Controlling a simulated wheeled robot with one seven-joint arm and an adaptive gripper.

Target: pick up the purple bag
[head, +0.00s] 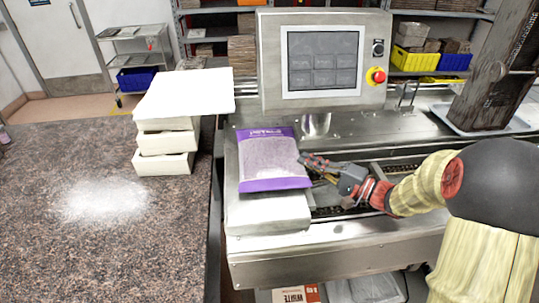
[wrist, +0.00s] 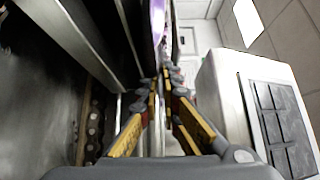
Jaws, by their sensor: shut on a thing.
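The purple bag (head: 271,160) has a clear middle showing pale contents, with purple bands at top and bottom. It is over the steel platform at the left end of the machine; I cannot tell whether it is lying there or slightly raised. My gripper (head: 308,163) reaches in from the right and is shut on the bag's right edge. In the wrist view the fingers of my gripper (wrist: 161,76) are close together at their tips, and a strip of the purple bag (wrist: 158,18) shows just beyond them. Most of the bag is out of that view.
A control panel (head: 325,62) with a red stop button stands behind the bag. A stack of white boxes (head: 165,163) under a white sheet (head: 186,92) is on the speckled counter (head: 60,235) at left. White powder lies there. A dark post (head: 492,75) rises at right.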

